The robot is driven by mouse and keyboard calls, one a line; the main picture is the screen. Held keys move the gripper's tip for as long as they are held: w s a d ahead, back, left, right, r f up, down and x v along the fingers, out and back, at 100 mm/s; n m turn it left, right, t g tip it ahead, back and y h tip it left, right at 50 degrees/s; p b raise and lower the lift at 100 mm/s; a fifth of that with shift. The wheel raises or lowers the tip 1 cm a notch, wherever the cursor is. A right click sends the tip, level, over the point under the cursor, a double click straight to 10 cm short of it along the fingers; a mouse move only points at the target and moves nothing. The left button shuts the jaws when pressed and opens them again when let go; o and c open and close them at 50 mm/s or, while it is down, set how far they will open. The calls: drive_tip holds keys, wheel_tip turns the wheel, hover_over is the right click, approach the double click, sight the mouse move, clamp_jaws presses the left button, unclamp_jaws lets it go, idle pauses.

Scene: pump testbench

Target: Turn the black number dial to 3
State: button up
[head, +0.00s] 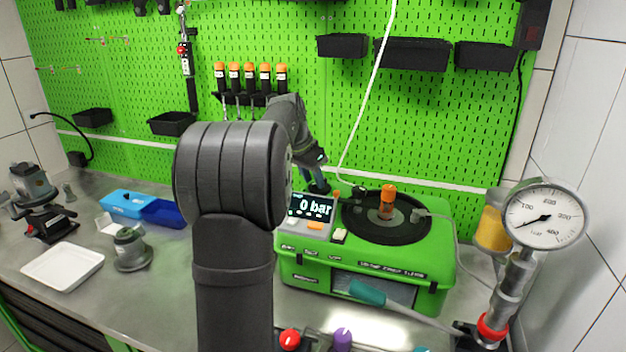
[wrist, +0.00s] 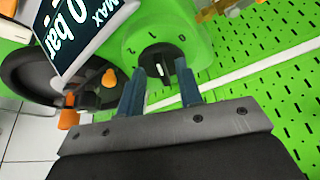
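The black number dial (wrist: 154,54) sits on a green housing face in the wrist view, with a white mark on it. Small digits that look like 0, 1 and 2 are printed around it; I cannot make out a 3. My gripper (wrist: 158,66) is open, its two blue-grey fingers apart, with the dial appearing between and just beyond the fingertips. I cannot tell whether they touch it. In the head view my gripper (head: 319,184) is down behind the display (head: 312,208), which reads 0 bar. The dial is hidden there.
The green pump case (head: 370,280) carries a round black plate with an orange-capped part (head: 388,200). A pressure gauge (head: 545,216) stands at the right. A white hose (head: 368,100) hangs close to my gripper. The green pegboard (head: 340,80) rises behind.

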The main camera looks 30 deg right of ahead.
drive_tip(key=shift+d+f, duration=0.2)
drive_tip(key=shift+f, duration=0.25)
clamp_jaws()
